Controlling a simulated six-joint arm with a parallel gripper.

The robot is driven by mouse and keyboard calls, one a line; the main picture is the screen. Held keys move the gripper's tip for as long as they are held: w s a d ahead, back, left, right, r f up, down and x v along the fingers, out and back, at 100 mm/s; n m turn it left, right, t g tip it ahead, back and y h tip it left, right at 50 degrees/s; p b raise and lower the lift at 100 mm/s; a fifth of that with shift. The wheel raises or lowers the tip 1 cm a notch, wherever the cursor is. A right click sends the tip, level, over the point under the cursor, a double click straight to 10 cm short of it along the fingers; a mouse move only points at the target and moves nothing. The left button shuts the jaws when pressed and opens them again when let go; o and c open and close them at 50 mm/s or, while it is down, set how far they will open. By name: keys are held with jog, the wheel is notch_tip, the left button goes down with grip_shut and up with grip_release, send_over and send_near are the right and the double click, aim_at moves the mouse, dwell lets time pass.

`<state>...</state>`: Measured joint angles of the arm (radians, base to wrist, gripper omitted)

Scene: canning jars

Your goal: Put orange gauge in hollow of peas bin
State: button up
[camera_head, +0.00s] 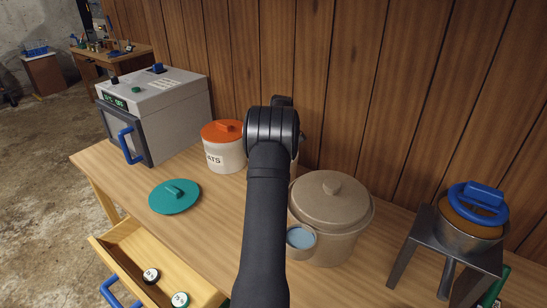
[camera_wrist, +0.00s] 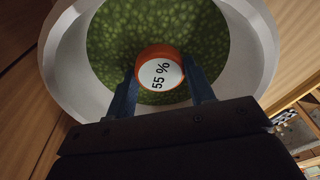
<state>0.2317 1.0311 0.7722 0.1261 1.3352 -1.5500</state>
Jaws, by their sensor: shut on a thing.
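In the wrist view, my gripper (camera_wrist: 163,88) is shut on the orange gauge (camera_wrist: 141,57), a small round piece with an orange rim and a white face reading "55 %". The blue fingers sit on either side of it. Behind the gauge is the open, white-rimmed peas bin (camera_wrist: 259,50), with a green pea surface inside. The gauge overlaps the lower middle of the peas in this view; whether it touches them I cannot tell. I cannot make out a hollow. In the head view, my arm hides the gripper, the gauge and most of the peas bin.
An orange-lidded oats bin (camera_head: 226,156) stands left of my arm. A tan lidded bin (camera_head: 330,230) with a small blue-topped cup stands right. A teal lid (camera_head: 175,196) lies on the table. A drawer (camera_head: 135,262) is open in front, holding two round gauges. A dark stand (camera_head: 447,240) is far right.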

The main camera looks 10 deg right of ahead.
jog(key=o, duration=1)
jog(key=shift+f, duration=0.1)
jog(key=shift+c, duration=0.2)
notch_tip(320, 180, up, 12)
jog(key=d, duration=0.1)
jog(key=shift+s+d, duration=0.2)
